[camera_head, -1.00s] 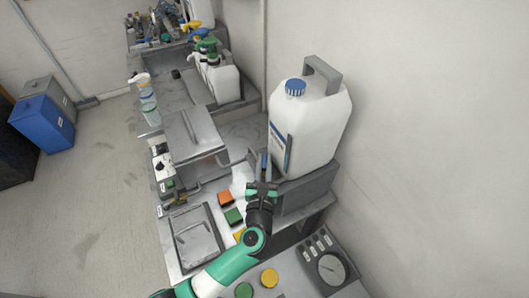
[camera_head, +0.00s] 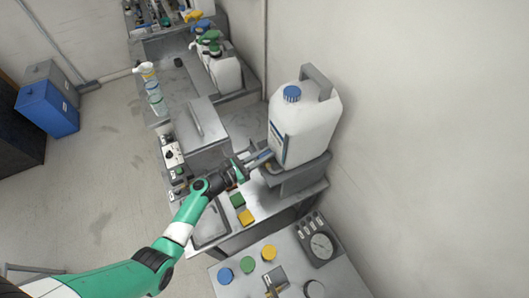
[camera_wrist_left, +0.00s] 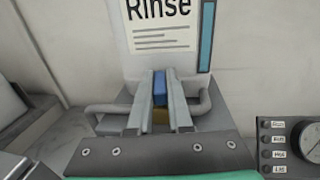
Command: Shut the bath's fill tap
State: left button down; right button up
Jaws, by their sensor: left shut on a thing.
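My left gripper (camera_head: 266,155) is at the lower front of a white jug (camera_head: 303,128) with a blue cap, which stands on a grey raised stand (camera_head: 300,178). In the left wrist view, my two fingers (camera_wrist_left: 160,78) are shut on the small blue tap handle (camera_wrist_left: 159,90), with a brass-coloured part (camera_wrist_left: 160,116) below it. The jug's "Rinse" label (camera_wrist_left: 163,25) is just beyond. The tap's body and outlet are mostly hidden by the gripper. The lidded metal bath (camera_head: 203,124) is left of the jug. My right gripper is not in view.
A gauge panel (camera_head: 318,243) is at the near right. More jugs (camera_head: 224,70) stand at the back.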

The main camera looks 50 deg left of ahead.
pick_arm(q)
jog(key=shift+f+m+h, duration=0.1)
jog(key=shift+m+h, duration=0.6)
jog(key=shift+h, duration=0.3)
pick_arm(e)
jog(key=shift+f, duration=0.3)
pick_arm(q)
jog(key=shift+g+h, duration=0.3)
jog(key=c, duration=0.8)
grip_release()
jog(key=shift+c, duration=0.2)
